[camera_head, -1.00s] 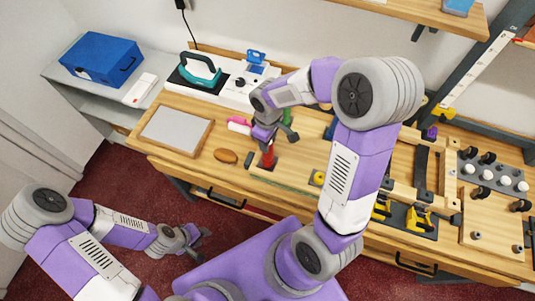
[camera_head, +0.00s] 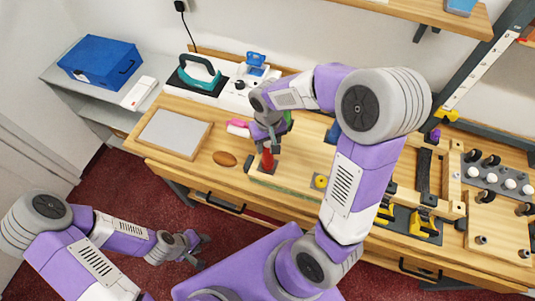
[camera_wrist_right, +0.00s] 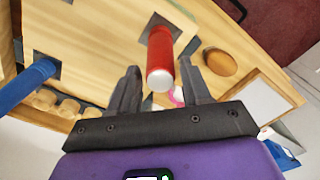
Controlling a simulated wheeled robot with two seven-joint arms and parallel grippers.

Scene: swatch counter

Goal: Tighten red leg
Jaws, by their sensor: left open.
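The red leg (camera_head: 268,161) stands upright on a wooden board (camera_wrist_right: 100,38) on the bench, its base at a dark square patch. In the right wrist view the red leg (camera_wrist_right: 160,56) lies between and just ahead of the fingers, its pale round end facing the camera. My right gripper (camera_wrist_right: 158,72) is open, with a gap visible on both sides of the leg. In the head view the right gripper (camera_head: 268,145) is above the leg and partly hides its top. My left gripper (camera_head: 200,250) is open and empty, low in front of the bench.
A blue leg (camera_wrist_right: 28,86) stands on the same board. A brown oval object (camera_head: 224,158) and a wooden-framed grey pad (camera_head: 175,133) lie to the left. A pink object (camera_head: 238,124) is behind the right gripper. Yellow-and-black clamps (camera_head: 424,222) are at the right.

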